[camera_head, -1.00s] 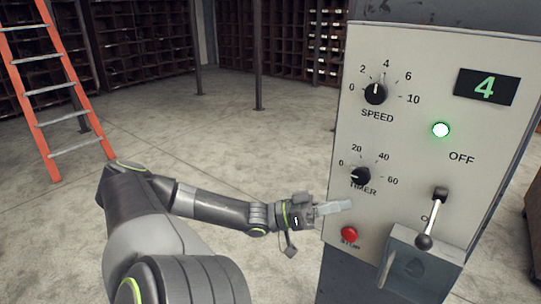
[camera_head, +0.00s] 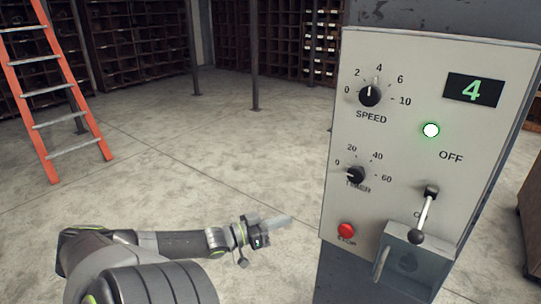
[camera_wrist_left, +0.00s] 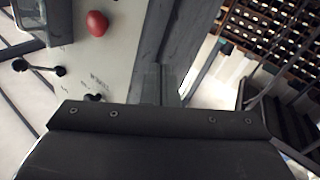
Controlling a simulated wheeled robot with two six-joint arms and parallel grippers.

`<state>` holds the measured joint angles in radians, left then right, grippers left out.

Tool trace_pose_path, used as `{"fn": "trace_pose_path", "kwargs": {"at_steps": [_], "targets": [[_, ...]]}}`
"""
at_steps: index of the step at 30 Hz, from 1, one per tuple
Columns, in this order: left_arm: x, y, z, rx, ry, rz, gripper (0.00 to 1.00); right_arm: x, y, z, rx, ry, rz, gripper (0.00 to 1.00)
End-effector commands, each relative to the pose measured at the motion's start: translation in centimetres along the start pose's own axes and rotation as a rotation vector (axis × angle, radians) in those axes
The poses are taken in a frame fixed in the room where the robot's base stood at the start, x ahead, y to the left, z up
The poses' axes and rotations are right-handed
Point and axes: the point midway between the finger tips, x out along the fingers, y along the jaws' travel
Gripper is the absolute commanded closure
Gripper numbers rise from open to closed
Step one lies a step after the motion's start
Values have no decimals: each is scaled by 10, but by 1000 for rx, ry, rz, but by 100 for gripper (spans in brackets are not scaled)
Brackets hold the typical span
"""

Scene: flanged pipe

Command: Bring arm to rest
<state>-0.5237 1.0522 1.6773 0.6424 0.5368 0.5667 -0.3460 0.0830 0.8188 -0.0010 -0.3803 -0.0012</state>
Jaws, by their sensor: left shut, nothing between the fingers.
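My left gripper (camera_head: 276,222) is shut and empty, low in the head view, to the left of the control panel (camera_head: 400,90) and apart from it. Its fingers (camera_wrist_left: 160,84) also show in the left wrist view, near the panel's edge in the picture. The panel carries a speed knob (camera_head: 369,96), a timer knob (camera_head: 355,175), a red stop button (camera_head: 346,230) and a lever (camera_head: 424,215) with a dark ball end pointing down. The display (camera_head: 474,90) reads 4 and a green lamp (camera_head: 431,130) is lit. My right gripper is not in view.
An orange ladder (camera_head: 62,95) stands at the left. Shelves (camera_head: 140,40) and dark posts (camera_head: 254,60) are at the back. The concrete floor (camera_head: 200,150) between is clear. A brown cabinet (camera_head: 530,215) is at the right edge.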

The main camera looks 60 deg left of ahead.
Motion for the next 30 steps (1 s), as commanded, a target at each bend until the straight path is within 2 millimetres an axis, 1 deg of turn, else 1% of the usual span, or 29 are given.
{"fn": "trace_pose_path", "kwargs": {"at_steps": [3,7,25,26,28,29,30], "targets": [[-2,-5,5,10,-9,-18,100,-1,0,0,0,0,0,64],[-3,-7,8,14,-13,-26,100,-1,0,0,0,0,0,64],[-3,-8,9,14,-14,-28,100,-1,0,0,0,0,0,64],[-4,-9,10,15,-16,-32,100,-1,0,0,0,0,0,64],[-8,-16,20,24,-30,-60,100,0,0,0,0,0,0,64],[-10,-22,27,31,-41,-80,100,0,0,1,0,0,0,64],[-16,-31,40,45,-61,-115,100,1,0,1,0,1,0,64]]}}
